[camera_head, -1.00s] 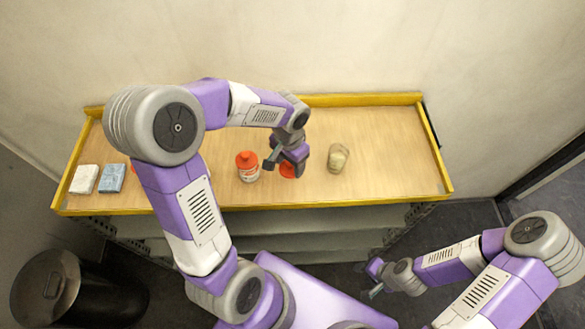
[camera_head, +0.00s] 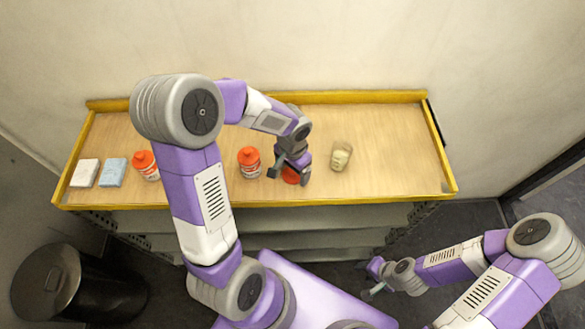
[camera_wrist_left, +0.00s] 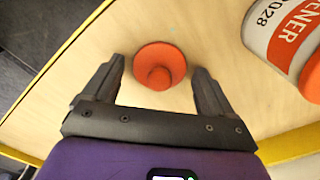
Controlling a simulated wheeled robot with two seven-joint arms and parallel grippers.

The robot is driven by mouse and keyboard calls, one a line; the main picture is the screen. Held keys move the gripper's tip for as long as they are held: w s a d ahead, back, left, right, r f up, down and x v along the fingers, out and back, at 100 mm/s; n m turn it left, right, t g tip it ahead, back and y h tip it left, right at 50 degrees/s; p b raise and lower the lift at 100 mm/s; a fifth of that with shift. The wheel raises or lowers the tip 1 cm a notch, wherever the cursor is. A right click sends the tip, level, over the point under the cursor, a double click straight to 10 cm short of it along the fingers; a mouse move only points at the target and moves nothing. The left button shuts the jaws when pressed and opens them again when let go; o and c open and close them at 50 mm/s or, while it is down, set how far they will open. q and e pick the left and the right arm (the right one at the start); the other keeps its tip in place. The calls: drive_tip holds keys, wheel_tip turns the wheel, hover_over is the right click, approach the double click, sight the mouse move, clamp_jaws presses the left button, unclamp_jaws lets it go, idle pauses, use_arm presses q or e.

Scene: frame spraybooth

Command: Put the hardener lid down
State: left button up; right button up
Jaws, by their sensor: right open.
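The orange hardener lid (camera_head: 291,176) sits on the bench top, partly hidden by my left gripper in the head view. In the left wrist view the lid (camera_wrist_left: 160,66) has a raised round middle and lies between the two fingers, with a gap on each side. My left gripper (camera_wrist_left: 160,82) is open around it; it also shows in the head view (camera_head: 288,173). The white and orange hardener container (camera_wrist_left: 287,36) stands beside the lid; I take it to be the middle container (camera_head: 249,163) in the head view. My right gripper (camera_head: 370,292) is open and empty, off the bench.
Another orange-topped container (camera_head: 146,165) stands to the left, near a white packet (camera_head: 85,173) and a blue packet (camera_head: 113,172). A cup (camera_head: 341,156) stands right of the lid. A yellow rim (camera_head: 350,199) edges the bench. Its right end is clear.

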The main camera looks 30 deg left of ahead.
use_arm(q)
drive_tip(key=shift+r, duration=0.15)
drive_tip(key=shift+r, duration=0.35)
wheel_tip(320, 180, up, 11)
drive_tip(key=p, duration=0.2)
drive_tip(key=shift+r, duration=0.15)
drive_tip(key=shift+s, duration=0.1)
idle(0.3)
